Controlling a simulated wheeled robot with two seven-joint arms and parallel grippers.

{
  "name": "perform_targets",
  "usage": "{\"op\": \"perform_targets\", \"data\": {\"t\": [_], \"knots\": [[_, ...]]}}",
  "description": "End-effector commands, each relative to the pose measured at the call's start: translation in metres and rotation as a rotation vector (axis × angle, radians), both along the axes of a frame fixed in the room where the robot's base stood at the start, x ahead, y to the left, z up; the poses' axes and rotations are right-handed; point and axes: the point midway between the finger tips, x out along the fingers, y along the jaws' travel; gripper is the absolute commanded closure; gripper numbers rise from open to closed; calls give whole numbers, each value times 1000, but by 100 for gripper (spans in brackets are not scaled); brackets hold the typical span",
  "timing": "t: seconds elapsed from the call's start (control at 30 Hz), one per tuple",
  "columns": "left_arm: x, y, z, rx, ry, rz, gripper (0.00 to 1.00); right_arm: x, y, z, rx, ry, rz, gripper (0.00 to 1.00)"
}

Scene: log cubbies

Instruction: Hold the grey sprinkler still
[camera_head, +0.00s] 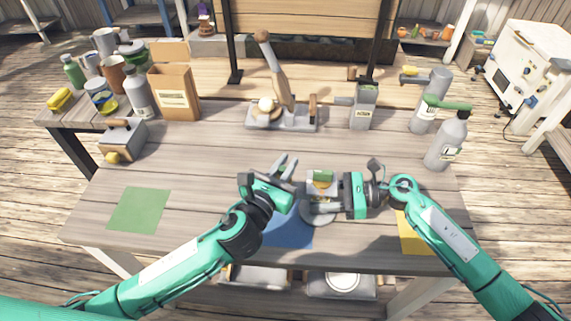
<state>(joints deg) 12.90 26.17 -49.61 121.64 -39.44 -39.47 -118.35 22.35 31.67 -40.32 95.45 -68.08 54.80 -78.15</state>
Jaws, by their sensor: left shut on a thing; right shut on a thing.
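The grey sprinkler seems to be the rounded grey piece (317,214) at the front middle of the table, over the right edge of the blue mat (287,235). My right gripper (324,194) reaches in from the right and is shut on it, hiding part of it. A small green and yellow block (321,177) shows just behind these fingers. My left gripper (284,168) is left of and a little behind the right one, its fingers pointing away. It is shut on a small greenish thing, mostly hidden by the fingers. Whether this is part of the sprinkler is unclear.
A green mat (138,209) lies left and a yellow mat (415,236) right. A grey stand with a wooden lever (273,65), a grey box (363,107) and grey bottles (447,140) stand behind. A metal block (122,140) and a cardboard box (174,92) are at left.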

Motion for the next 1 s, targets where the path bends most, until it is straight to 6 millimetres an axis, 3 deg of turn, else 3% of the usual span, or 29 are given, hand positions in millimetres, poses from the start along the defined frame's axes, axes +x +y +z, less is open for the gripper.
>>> {"op": "perform_targets", "data": {"t": [0.03,0.6,0.63,0.73,1.0], "knots": [[0,0,-1,0,0,0,100,-3,-1,-8,-10,9,3,84],[0,0,-4,2,1,0,100,-3,-1,-8,-9,8,3,84],[0,0,-4,2,1,0,82,-3,-1,-8,-9,8,3,84],[0,0,-4,1,2,0,62,-3,-1,-7,-9,8,3,84],[0,0,-4,0,1,0,60,-3,-1,-7,-9,8,3,84]]}}
